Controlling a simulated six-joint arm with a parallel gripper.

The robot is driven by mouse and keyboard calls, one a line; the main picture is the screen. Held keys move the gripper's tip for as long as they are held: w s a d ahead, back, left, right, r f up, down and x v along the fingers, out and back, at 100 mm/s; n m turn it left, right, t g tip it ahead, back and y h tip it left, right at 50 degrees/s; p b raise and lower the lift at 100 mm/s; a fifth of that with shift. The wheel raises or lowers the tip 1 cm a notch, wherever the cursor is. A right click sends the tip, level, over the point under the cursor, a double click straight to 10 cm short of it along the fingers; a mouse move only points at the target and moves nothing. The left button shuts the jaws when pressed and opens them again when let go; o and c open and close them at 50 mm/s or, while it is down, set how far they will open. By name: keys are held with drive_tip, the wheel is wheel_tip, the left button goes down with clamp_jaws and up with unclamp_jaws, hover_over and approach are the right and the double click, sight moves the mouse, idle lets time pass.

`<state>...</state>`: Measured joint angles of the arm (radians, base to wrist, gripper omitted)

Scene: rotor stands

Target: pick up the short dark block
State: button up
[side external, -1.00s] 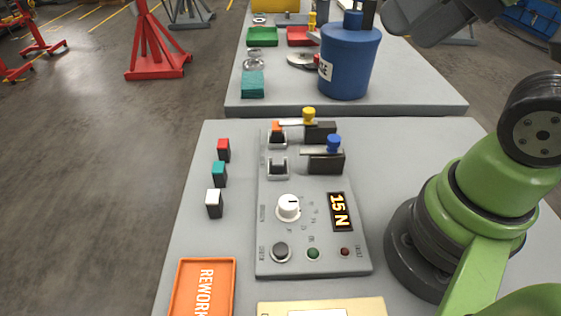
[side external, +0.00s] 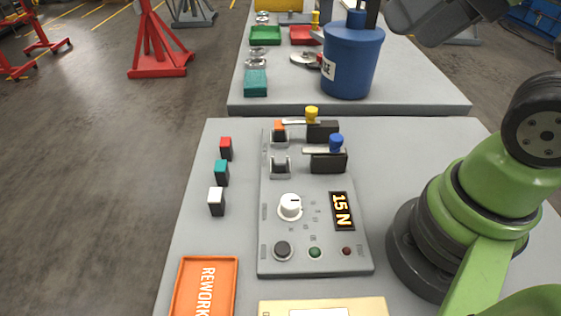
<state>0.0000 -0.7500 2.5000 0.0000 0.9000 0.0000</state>
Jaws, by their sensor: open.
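Three small dark-bodied blocks stand in a row on the grey table left of the control panel. One has a red top (side external: 226,148), one a teal top (side external: 221,172) and one a white top (side external: 216,202). Their heights look alike, so I cannot tell which is the short one. My gripper (side external: 365,10) shows only in part, as dark finger-like ends at the top edge above the blue canister (side external: 351,62). It is open, well up and to the right of the blocks, with nothing seen in it.
The control panel (side external: 272,225) carries two toggle clamps with yellow (side external: 312,115) and blue (side external: 336,143) knobs, a white dial (side external: 290,206) and a "15 N" display (side external: 342,210). An orange REWORK tray (side external: 233,285) lies in front. The table left of the blocks is free.

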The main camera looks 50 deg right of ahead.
drive_tip(key=n+g+h, duration=0.2)
drive_tip(key=n+g, duration=0.5)
drive_tip(key=n, duration=2.3)
hover_over(280, 158)
wheel_tip(280, 158, down, 17)
drive_tip(key=shift+n, duration=0.5)
drive_tip(key=f, duration=0.5)
drive_tip(key=shift+s+a, duration=0.2)
drive_tip(key=shift+a, duration=0.05)
drive_tip(key=f, duration=0.6)
drive_tip(key=shift+w+d, duration=0.1)
drive_tip(key=shift+d, duration=0.1)
drive_tip(key=shift+r, duration=0.1)
clamp_jaws()
